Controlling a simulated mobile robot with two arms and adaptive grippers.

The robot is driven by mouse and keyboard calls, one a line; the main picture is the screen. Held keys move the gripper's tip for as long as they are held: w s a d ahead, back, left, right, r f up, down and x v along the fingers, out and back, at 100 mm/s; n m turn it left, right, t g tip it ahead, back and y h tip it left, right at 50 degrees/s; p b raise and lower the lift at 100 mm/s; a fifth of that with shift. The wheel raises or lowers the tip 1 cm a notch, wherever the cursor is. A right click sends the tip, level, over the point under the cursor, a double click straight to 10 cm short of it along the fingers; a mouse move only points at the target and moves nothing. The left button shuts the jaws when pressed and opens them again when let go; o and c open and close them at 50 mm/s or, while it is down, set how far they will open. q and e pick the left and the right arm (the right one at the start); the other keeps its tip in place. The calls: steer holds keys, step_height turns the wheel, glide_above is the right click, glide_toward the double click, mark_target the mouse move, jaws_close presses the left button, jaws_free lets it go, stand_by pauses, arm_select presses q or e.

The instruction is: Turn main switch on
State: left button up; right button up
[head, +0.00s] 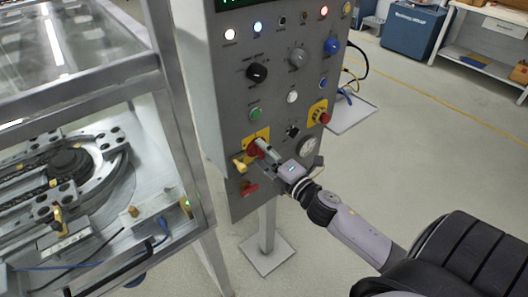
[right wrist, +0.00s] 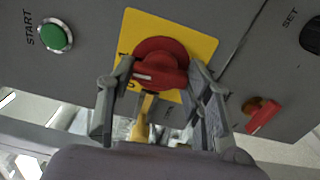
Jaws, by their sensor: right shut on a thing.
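The main switch (head: 255,147) is a red rotary knob on a yellow plate, low on the grey control panel (head: 226,110). In the right wrist view, the red knob (right wrist: 162,62) fills the space between the fingers, and a white mark on it points left. My right gripper (right wrist: 160,78) is shut on the knob, one finger on each side. In the head view, the right gripper (head: 268,154) reaches the switch from the lower right and hides part of it. My left gripper is not in view.
A yellow part (head: 240,167) sticks out beside the switch, and a red lever (head: 249,189) is below it. A green start button (head: 255,114) is above, and a red emergency button (head: 322,117) is to the right. A framed ring-track machine (head: 110,215) stands left.

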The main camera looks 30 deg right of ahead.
steer(key=shift+m, duration=0.7)
steer(key=o, duration=1.2)
steer(key=shift+c, duration=0.2)
steer(key=s, duration=1.2)
steer(key=shift+d, duration=0.45)
